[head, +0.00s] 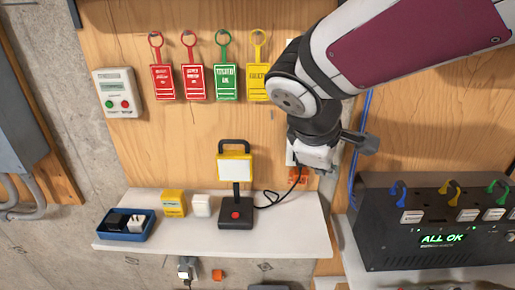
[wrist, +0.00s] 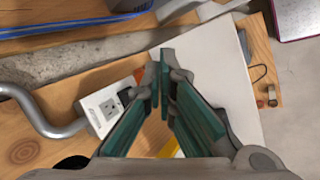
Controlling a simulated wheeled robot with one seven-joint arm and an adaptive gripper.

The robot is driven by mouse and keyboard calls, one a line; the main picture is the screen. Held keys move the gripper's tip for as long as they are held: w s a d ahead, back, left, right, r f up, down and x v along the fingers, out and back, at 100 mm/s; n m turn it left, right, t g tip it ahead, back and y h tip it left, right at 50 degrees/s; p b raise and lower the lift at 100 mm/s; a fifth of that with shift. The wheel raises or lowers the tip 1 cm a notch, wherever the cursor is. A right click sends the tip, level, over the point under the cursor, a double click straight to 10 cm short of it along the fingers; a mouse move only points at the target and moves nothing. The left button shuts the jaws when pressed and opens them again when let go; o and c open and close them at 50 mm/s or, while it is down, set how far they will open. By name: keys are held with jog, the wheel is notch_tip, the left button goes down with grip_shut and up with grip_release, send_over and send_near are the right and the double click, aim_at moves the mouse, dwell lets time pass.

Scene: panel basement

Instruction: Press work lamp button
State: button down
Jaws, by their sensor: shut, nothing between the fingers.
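The work lamp stands upright on the white shelf in the head view. It has a yellow head (head: 235,168) with a pale panel, a black handle and a black base (head: 235,224). Its red button (head: 235,215) is on the base and is uncovered. My gripper (wrist: 164,62) is shut and empty in the wrist view, its green-padded fingers together. In the head view my wrist is above and right of the lamp, apart from it; the fingers are not clear there. The button cannot be made out in the wrist view; a yellow patch shows behind the fingers.
The white shelf (head: 285,235) has free room right of the lamp, where a black cable lies. Left are a white block (head: 201,205), a yellow box (head: 173,203) and a blue tray (head: 127,225). A dark panel (head: 385,235) stands right. An outlet (wrist: 108,110) shows in the wrist view.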

jog(key=w+a+f+n+t, duration=0.1)
jog(key=w+a+f+n, duration=0.2)
jog(key=a+n, duration=0.35)
jog(key=n+t+p, duration=0.1)
jog(key=n+t, duration=0.1)
jog(key=n, duration=0.2)
send_over(238, 216)
notch_tip(238, 216, down, 4)
jog(key=shift+r+m, duration=0.1)
jog(key=shift+m, duration=0.15)
notch_tip(238, 216, down, 7)
jog(key=b, duration=0.3)
jog(key=shift+w+b, duration=0.1)
jog(key=shift+b, duration=0.2)
jog(key=shift+f+b, duration=0.5)
jog(key=shift+f, duration=0.45)
jog(key=shift+f, duration=0.1)
jog(key=shift+f+b, duration=0.3)
jog(key=shift+b, duration=0.1)
